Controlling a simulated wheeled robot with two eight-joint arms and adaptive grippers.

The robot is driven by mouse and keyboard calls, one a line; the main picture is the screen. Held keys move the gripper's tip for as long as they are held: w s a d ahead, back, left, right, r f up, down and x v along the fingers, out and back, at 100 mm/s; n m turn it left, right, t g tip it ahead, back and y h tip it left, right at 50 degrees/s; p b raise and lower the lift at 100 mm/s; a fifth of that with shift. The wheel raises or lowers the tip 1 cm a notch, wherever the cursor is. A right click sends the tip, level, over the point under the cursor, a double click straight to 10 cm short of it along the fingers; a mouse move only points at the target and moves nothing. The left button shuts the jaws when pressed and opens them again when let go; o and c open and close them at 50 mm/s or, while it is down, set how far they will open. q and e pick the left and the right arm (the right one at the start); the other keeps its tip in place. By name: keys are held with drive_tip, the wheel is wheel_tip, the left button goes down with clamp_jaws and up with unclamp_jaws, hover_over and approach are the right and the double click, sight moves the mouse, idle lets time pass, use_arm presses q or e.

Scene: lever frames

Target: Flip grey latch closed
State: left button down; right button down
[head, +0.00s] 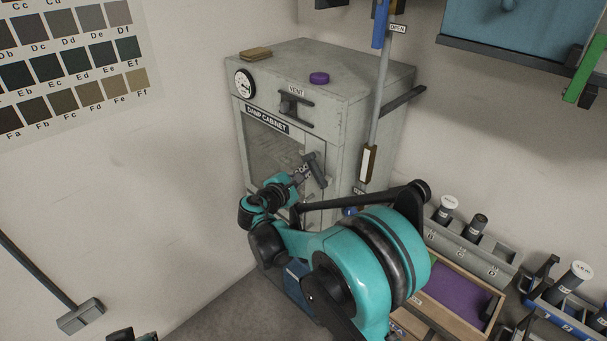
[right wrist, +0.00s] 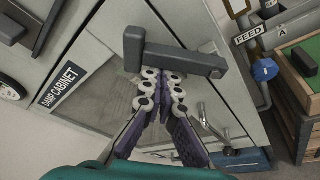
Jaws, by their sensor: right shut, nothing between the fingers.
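The grey latch (head: 317,170) is a dark grey handle on the door edge of the damp cabinet (head: 375,90). In the head view it slants down to the right. In the right wrist view the latch (right wrist: 185,60) is a bar with a shorter block at its left end. My right gripper (head: 302,172) is shut and empty, with its fingertips right at the latch. In the right wrist view the gripper (right wrist: 164,78) has its tips just below the bar, near the block; I cannot tell whether they touch.
A vent handle (head: 296,105) sits above the door. A tall lever (head: 379,95) marked OPEN stands beside the cabinet. In the right wrist view a silver handle (right wrist: 212,127) and a blue knob (right wrist: 265,70) lie to the right. A purple-lined tray (head: 465,290) is at lower right.

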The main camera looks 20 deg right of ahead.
sight(315, 171)
drive_tip(key=m, duration=0.1)
drive_tip(key=s+r+m+t+b, duration=0.1)
drive_tip(key=m, duration=0.1)
drive_tip(key=s+d+r+m+t, duration=0.1)
drive_tip(key=m, duration=0.1)
drive_tip(key=shift+s+h+b, duration=0.2)
drive_tip(key=shift+h+b, duration=0.1)
drive_tip(key=shift+s+r+m, duration=0.1)
drive_tip(key=shift+s+m, duration=0.05)
drive_tip(key=shift+m, duration=0.25)
drive_tip(key=shift+s+d+r, duration=0.15)
drive_tip(key=shift+s+d, duration=0.1)
drive_tip(key=shift+s, duration=0.2)
drive_tip(key=shift+s+d, duration=0.1)
